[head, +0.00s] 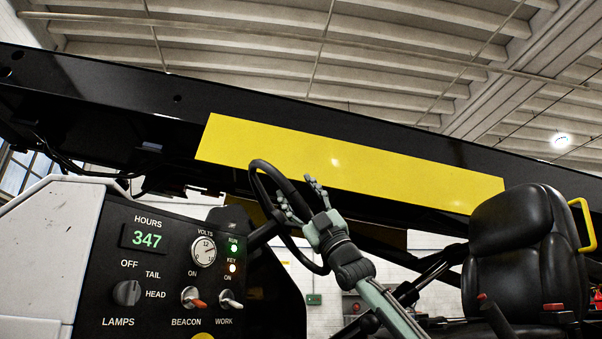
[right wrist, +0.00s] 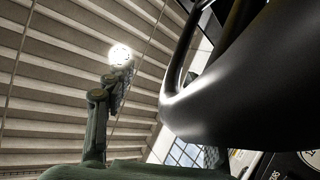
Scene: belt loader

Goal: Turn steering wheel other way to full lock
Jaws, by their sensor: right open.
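The black steering wheel (head: 264,167) stands tilted beside the dashboard, in the middle of the head view. My right gripper (head: 298,194) is at the wheel's right side, with its fingers open and spread near the rim and spokes. The head view does not show clearly whether they touch the wheel. In the right wrist view, the wheel's dark rim (right wrist: 235,90) looms large and close on the right, and one gripper finger (right wrist: 100,115) stands to its left, apart from the rim. My left gripper is not in view.
The control panel (head: 165,235) with gauge, knob and switches is left of the wheel. A black seat (head: 520,240) with a yellow armrest is at the right. The loader's black boom with a yellow panel (head: 350,165) runs across behind the wheel.

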